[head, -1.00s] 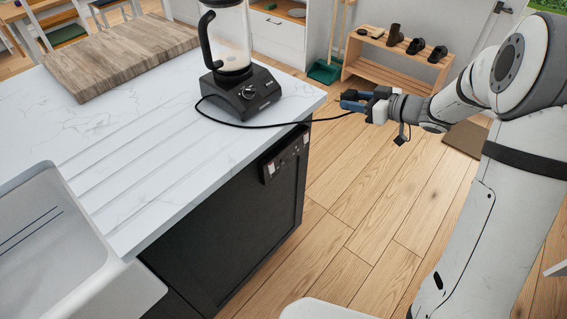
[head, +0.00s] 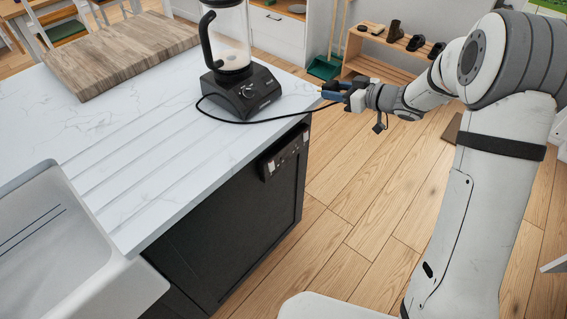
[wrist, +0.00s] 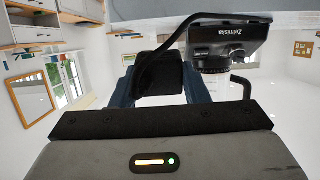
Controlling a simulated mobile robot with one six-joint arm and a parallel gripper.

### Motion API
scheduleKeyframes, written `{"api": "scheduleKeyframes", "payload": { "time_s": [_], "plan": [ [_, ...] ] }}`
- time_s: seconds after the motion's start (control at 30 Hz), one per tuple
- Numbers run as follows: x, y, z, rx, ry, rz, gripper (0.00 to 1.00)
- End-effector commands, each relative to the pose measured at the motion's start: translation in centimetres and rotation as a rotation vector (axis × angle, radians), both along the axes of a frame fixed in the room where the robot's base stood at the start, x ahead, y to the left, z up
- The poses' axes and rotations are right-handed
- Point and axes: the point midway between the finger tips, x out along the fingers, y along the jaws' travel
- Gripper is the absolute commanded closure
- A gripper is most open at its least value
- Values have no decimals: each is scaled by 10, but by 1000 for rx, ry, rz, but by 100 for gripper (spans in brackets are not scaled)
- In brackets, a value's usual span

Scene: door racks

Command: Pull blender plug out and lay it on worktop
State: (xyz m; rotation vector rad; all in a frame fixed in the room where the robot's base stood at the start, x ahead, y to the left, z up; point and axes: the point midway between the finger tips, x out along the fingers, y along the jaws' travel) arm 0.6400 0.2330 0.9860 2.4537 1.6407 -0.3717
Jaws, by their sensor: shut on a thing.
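The blender (head: 235,70), a clear jug on a black base, stands near the far right corner of the white marbled worktop (head: 130,125). Its black cord (head: 255,121) loops from the base across the worktop and past its right edge to my gripper (head: 332,91). My gripper is shut on the black plug (wrist: 160,72), which shows between its blue fingers in the wrist view. The plug is out in the air, just beyond the worktop's right edge. The blender base (wrist: 230,42) appears upside down behind it. The plug's pins are hidden.
A wooden board (head: 120,58) lies at the worktop's back left. A white sink (head: 75,250) is at the front left. A black appliance front (head: 240,215) is under the worktop. A wooden shoe rack (head: 385,65) stands behind my arm. The worktop's grooved middle is clear.

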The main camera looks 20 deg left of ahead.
Motion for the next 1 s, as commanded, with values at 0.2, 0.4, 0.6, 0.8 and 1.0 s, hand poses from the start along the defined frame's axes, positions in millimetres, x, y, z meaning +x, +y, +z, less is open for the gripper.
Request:
{"api": "scheduleKeyframes", "payload": {
  "time_s": [0.2, 0.4, 0.6, 0.8, 1.0],
  "plan": [
    [6, 15, 1, 0, 1, 2, 95],
    [11, 28, 1, 0, 0, 1, 95],
    [16, 41, 1, 1, 0, 2, 95],
    [22, 54, 2, 0, -1, 1, 95],
    [27, 67, 2, 1, -1, 2, 95]
  ]
}}
